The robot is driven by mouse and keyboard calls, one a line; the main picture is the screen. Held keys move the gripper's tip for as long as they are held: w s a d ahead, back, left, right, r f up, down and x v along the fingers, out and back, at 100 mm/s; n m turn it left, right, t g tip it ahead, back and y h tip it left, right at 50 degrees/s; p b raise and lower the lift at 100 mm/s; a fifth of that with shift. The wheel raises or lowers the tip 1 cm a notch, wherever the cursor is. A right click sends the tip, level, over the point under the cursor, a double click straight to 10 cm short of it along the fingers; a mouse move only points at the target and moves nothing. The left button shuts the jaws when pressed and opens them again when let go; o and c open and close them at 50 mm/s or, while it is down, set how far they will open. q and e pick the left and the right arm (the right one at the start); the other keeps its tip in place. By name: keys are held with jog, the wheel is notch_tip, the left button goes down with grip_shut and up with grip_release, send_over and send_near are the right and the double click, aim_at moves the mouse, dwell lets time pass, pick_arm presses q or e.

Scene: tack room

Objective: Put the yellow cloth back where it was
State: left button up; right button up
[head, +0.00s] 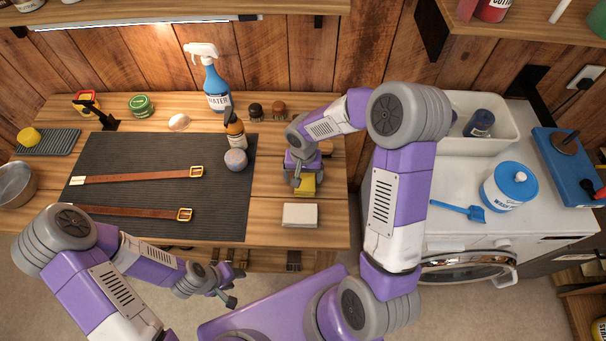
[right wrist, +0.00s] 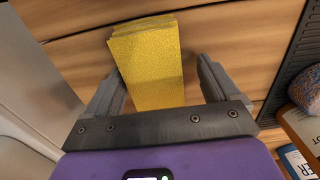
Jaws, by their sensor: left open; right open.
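The yellow cloth (head: 306,187) is a folded stack on the wooden bench, right of the dark mat. It also shows in the right wrist view (right wrist: 148,62). My right gripper (head: 301,186) is above it, pointing down, and partly hides it in the head view. In the right wrist view its fingers (right wrist: 160,85) are open, one on each side of the cloth's near end, with gaps visible. My left gripper (head: 226,291) is open and empty, in front of the bench's front edge, far from the cloth.
A white folded cloth (head: 300,215) lies just in front of the yellow one. Brown and spray bottles (head: 236,134), a round ball (head: 236,160) and small dark jars stand nearby. Two belts (head: 140,175) lie on the mat (head: 215,210). A washer (head: 450,235) stands to the right.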

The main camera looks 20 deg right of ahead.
aim_at(303, 176)
jog(key=shift+r+p, duration=0.3)
jog(key=shift+r, duration=0.1)
notch_tip(303, 176, up, 12)
jog(key=p, duration=0.1)
jog(key=shift+f+p, duration=0.25)
jog(key=shift+p, duration=0.15)
